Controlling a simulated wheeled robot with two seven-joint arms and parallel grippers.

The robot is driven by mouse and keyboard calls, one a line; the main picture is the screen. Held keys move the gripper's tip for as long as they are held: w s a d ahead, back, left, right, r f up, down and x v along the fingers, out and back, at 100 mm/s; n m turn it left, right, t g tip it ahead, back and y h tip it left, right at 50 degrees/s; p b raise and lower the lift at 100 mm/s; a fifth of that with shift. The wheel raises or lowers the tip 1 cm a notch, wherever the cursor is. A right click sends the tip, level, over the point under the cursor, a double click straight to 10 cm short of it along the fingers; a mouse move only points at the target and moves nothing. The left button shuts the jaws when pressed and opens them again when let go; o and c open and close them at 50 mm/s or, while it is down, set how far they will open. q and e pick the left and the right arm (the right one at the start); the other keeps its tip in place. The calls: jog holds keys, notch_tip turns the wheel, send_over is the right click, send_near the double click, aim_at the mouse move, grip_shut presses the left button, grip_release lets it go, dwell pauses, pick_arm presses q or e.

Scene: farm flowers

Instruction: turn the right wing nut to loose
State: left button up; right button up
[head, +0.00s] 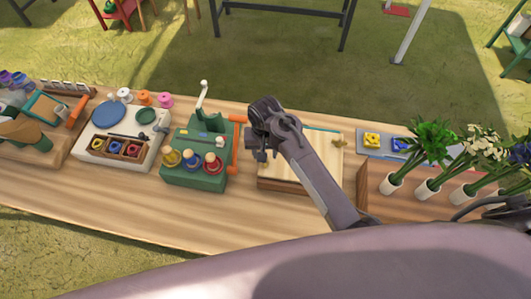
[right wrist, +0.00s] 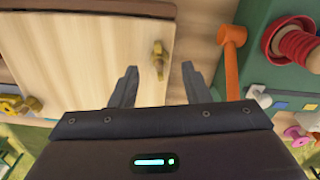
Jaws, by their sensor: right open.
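A wooden press board (head: 325,165) lies flat on the bench, and its pale top fills the left of the right wrist view (right wrist: 80,50). A brass wing nut (right wrist: 158,60) stands on the board near its edge on the orange mallet's side. My right gripper (right wrist: 160,82) is open, with the wing nut in the gap just beyond its fingertips; contact is not visible. In the head view my right gripper (head: 260,150) is over the board's left side and its fingers are hard to make out. A small brass piece (right wrist: 34,103) shows at the board's other edge. My left gripper is out of view.
The front of the bench (head: 120,210) is clear.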

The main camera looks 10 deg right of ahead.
jog(key=f, duration=0.2)
jog(key=shift+w+d+f, duration=0.15)
jog(key=shift+w+f, duration=0.05)
jog(key=shift+f, duration=0.15)
jog(key=shift+w+f+p, duration=0.1)
jog(key=shift+f+p, duration=0.2)
jog(key=shift+f, duration=0.5)
jog(key=c, duration=0.4)
grip_shut()
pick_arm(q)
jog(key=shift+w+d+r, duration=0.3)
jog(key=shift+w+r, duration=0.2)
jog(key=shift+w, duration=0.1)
